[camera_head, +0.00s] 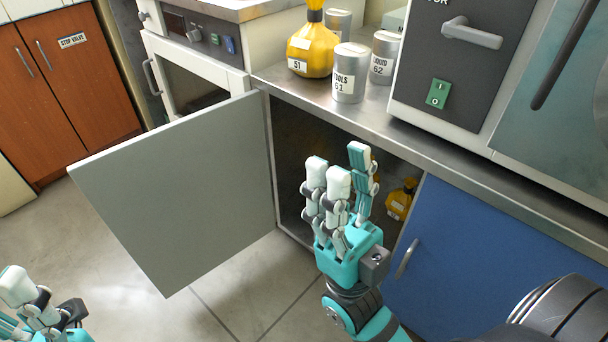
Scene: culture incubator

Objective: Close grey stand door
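The grey stand door (185,190) is swung wide open to the left of the stand's dark opening. Its hinge side is at the stand's left post. My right gripper (345,168) is in front of the opening, right of the door and apart from it. Its teal and white fingers point up and are spread, with nothing between them. My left gripper (22,300) is at the lower left corner, below and left of the door, partly cut off by the frame edge. Its finger opening cannot be made out.
A blue door (480,260) with a handle is shut on the right. A yellow bottle (400,199) stands inside the opening. On the metal top are a yellow flask (311,50), grey cans (350,75) and the incubator (470,60). The floor (150,310) below the grey door is clear.

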